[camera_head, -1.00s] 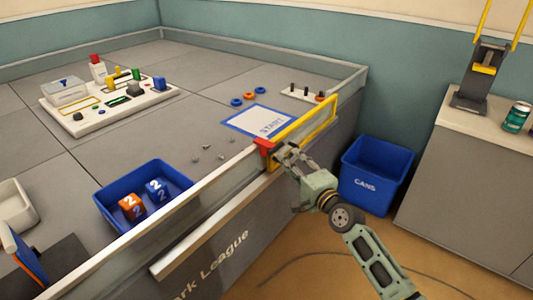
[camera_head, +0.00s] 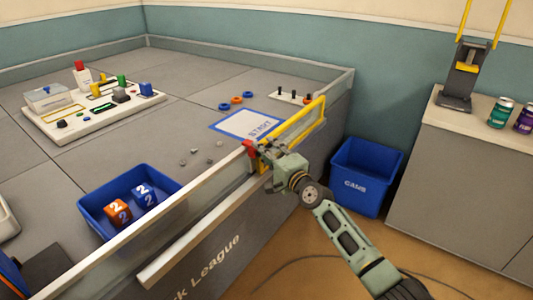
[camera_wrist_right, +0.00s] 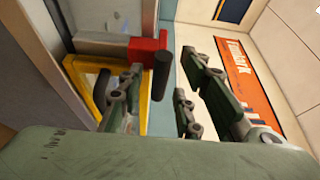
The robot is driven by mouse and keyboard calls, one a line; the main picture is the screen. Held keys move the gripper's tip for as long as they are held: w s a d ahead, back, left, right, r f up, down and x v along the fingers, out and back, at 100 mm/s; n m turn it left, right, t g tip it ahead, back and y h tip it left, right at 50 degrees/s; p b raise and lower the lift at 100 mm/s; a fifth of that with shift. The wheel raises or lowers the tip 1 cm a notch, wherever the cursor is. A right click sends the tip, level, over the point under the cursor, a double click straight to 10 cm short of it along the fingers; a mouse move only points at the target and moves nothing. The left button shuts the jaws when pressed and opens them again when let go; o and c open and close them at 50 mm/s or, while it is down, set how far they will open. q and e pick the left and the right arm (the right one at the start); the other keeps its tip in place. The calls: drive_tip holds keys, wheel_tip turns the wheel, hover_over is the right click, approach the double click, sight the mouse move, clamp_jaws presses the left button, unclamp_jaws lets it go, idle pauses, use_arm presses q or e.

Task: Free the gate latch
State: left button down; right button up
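The gate latch shows as a red block (camera_head: 249,149) at the near end of the yellow-framed gate (camera_head: 306,124) in the table's side wall. In the right wrist view the red block (camera_wrist_right: 148,50) has a dark upright peg (camera_wrist_right: 161,72) beside it. My right gripper (camera_head: 266,154) is at the latch, outside the wall. In the wrist view my right gripper (camera_wrist_right: 168,84) is open. Its fingers stand apart, with the dark peg in the gap between them; I cannot tell whether they touch it. My left gripper is not in view.
A blue bin (camera_head: 366,176) marked CANS stands on the floor by the gate. A blue tray (camera_head: 88,206) with two numbered cubes sits inside the wall. Several small grey pieces (camera_head: 194,158) lie near the START mat (camera_head: 232,122). A counter (camera_head: 445,180) with cans is at right.

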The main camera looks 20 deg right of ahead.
drive_tip(key=shift+c, duration=0.3)
clamp_jaws()
idle(0.4)
